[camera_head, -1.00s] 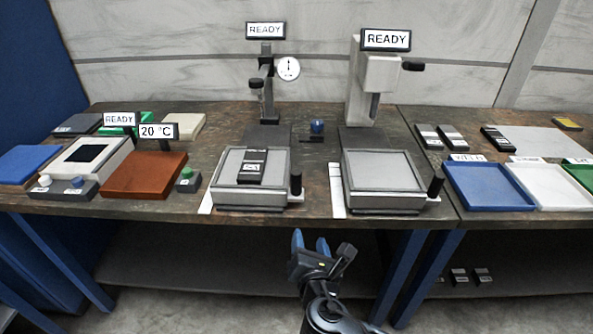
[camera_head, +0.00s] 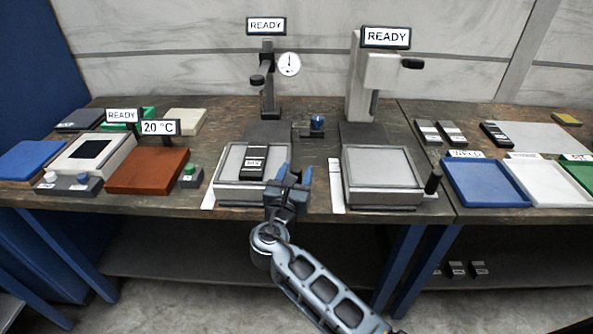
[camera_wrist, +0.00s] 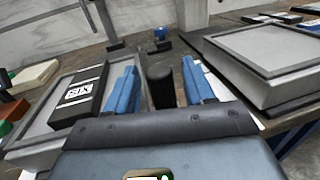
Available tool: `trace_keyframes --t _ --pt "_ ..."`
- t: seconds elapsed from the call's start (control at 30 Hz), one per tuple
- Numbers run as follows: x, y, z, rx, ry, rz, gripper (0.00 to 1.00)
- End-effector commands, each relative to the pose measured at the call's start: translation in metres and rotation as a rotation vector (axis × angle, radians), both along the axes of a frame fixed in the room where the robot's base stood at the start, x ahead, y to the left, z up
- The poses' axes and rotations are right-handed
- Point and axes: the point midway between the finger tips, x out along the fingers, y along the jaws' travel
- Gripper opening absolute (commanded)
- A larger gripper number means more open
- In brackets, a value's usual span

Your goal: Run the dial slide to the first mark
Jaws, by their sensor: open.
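The dial stand (camera_head: 267,88) with its round white dial (camera_head: 288,64) stands at the back of the bench under a READY sign. Its grey slide (camera_head: 228,178) lies in front, with a black-and-white labelled block (camera_head: 253,162) on it. The slide's upright black handle (camera_wrist: 160,86) shows in the wrist view between my two blue fingers. My gripper (camera_head: 293,176) is open at the slide's front right corner, one finger on each side of the handle. In the wrist view a gap shows between the handle and each finger. My gripper hides the handle in the head view.
A second grey slide (camera_head: 382,170) with its own black handle (camera_head: 433,180) lies to the right, under another READY stand. A white scale strip (camera_head: 336,186) lies between the slides. A blue knob (camera_head: 317,122) stands behind. Trays (camera_head: 487,184) are on the right.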

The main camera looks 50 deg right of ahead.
Motion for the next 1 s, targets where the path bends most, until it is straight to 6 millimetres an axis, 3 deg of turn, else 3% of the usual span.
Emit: trace_keyframes --t 0.37,0.9,1.0 --pt "0.0034 -0.0065 -0.0004 0.0 0.0 0.002 0.53" --pt "0.0033 -0.0063 -0.0004 0.001 0.0 0.002 0.02" --pt "0.0033 -0.0063 -0.0004 0.001 0.0 0.002 0.0"
